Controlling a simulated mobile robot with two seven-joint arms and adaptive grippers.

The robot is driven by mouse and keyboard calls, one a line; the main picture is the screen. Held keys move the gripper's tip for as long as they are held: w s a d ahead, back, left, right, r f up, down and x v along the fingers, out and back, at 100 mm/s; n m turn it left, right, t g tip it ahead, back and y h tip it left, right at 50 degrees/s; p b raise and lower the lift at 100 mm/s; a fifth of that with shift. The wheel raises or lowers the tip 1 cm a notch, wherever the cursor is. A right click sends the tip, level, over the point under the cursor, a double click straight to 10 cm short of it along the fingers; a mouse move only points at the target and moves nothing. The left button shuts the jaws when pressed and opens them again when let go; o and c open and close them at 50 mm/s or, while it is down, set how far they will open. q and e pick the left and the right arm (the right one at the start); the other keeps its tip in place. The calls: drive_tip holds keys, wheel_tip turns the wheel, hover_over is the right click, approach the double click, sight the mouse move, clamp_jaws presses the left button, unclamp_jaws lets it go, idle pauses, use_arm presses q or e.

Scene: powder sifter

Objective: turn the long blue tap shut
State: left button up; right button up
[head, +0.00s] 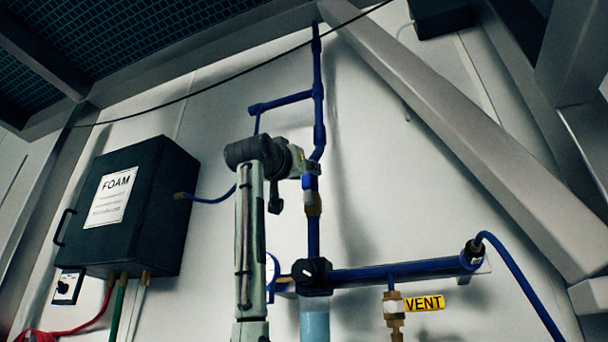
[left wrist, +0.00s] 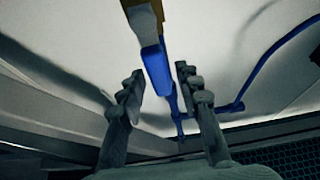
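The long blue tap (head: 308,182) sits on a brass fitting (head: 313,204) on the upright blue pipe, in the middle of the head view. My left gripper (head: 303,163) is at the tap, partly hiding it and the pipe. In the left wrist view, the blue handle (left wrist: 155,67) hangs from the brass fitting (left wrist: 143,22) and lies between the tips of my left gripper (left wrist: 160,73). The fingers are apart, with gaps showing on both sides of the handle. No grip on it shows. My right gripper is in neither view.
A black FOAM box (head: 135,205) is on the wall at left. Below the tap are a black knob (head: 311,272) and a horizontal blue pipe (head: 400,270). A brass vent valve (head: 394,308) is below right. A grey diagonal beam (head: 470,135) crosses the right side.

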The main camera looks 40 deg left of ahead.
use_arm(q)
clamp_jaws()
